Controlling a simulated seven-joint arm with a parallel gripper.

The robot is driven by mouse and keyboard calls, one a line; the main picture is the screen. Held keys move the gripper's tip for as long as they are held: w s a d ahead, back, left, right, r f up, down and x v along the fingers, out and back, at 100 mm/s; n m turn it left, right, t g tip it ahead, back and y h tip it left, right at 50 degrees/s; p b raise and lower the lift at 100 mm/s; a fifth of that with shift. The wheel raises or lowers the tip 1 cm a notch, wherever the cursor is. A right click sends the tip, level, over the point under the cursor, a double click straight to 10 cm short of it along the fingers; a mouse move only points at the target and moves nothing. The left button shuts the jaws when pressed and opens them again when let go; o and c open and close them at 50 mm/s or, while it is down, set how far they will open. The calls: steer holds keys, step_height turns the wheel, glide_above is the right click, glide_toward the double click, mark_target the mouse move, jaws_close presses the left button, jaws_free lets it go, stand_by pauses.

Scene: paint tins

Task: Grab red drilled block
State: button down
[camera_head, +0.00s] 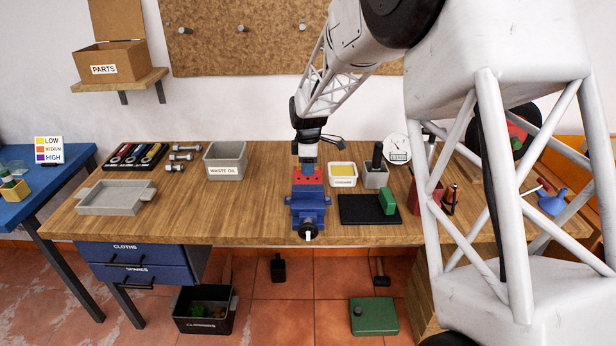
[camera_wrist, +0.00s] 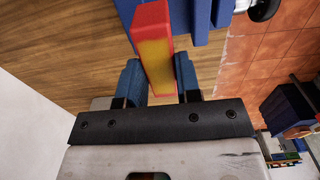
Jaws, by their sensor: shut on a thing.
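The red drilled block (camera_head: 300,174) shows at the top of the blue vise (camera_head: 308,212), at the middle of the bench. In the wrist view the block (camera_wrist: 152,20) is a long red bar with a yellowish patch on its near face. Its drill holes are hard to make out. My gripper (camera_head: 308,166) comes down from above with its blue fingers at the block. In the wrist view the fingers of my gripper (camera_wrist: 160,78) are shut on the block, one on each side. I cannot tell whether the block still touches the vise.
Left of the vise stand a grey WASTE OIL bin (camera_head: 225,161) and a grey tray (camera_head: 112,198). Right of it are a small yellow-filled white tub (camera_head: 342,174), a grey pot (camera_head: 374,178) and a black mat (camera_head: 362,210) with a green block (camera_head: 387,201). Bench around the tray is clear.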

steer(key=shift+r, duration=0.75)
steer(key=shift+d, duration=0.1)
